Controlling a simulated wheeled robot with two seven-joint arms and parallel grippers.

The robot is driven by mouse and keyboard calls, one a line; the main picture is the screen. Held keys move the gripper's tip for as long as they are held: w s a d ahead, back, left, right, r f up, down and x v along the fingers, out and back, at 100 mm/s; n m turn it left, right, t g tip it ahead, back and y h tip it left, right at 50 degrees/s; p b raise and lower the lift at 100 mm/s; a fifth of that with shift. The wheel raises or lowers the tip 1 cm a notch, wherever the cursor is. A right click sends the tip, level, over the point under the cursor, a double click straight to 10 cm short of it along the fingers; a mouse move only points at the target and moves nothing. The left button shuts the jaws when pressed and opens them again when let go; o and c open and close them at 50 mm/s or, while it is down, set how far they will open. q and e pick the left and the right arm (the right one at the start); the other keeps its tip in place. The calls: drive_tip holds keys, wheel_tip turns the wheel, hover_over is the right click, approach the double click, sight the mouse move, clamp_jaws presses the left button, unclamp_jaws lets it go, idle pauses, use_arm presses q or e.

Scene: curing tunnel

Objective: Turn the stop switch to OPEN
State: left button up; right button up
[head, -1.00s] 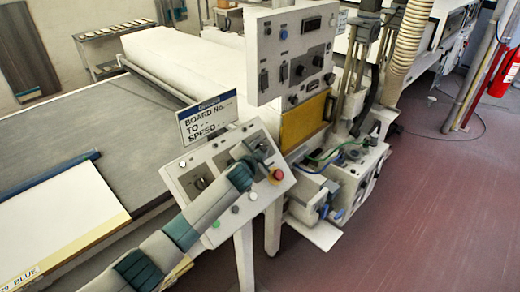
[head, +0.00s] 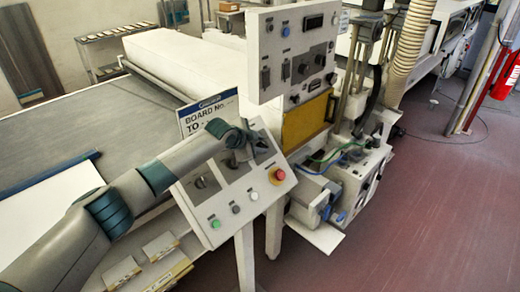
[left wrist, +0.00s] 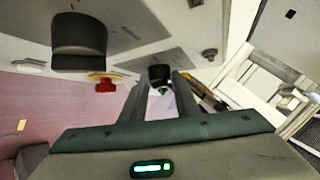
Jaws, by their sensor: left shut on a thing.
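The sloped control panel (head: 222,215) stands in the middle of the head view. My left gripper (head: 236,160) reaches down onto its upper part. In the left wrist view the gripper (left wrist: 161,88) has its two fingers closed on a small dark rotary switch (left wrist: 159,72), which I take to be the stop switch. In the head view that switch is mostly hidden by the hand, so its setting and labels cannot be read. My right gripper is in neither view.
A red mushroom button (head: 277,175) is close to the hand's right. An upright control box (head: 292,55) rises behind, and a sign (head: 206,112) stands behind the wrist.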

use_arm(q)
drive_tip(key=shift+w+f+m+g+b, duration=0.15)
drive_tip(key=shift+m+g+b, duration=0.5)
drive_tip(key=shift+b, duration=0.4)
drive_tip(key=shift+r+m+g+b, duration=0.25)
drive_tip(key=shift+g+b, duration=0.1)
drive_tip(key=shift+b, duration=0.15)
drive_tip(key=o, duration=1)
drive_tip(key=shift+o, duration=0.2)
drive_tip(key=shift+a+r, duration=0.1)
drive_tip(key=shift+r, duration=0.05)
drive_tip(key=b+v, duration=0.6)
drive_tip(key=v, duration=1.1)
drive_tip(key=shift+r, duration=0.1)
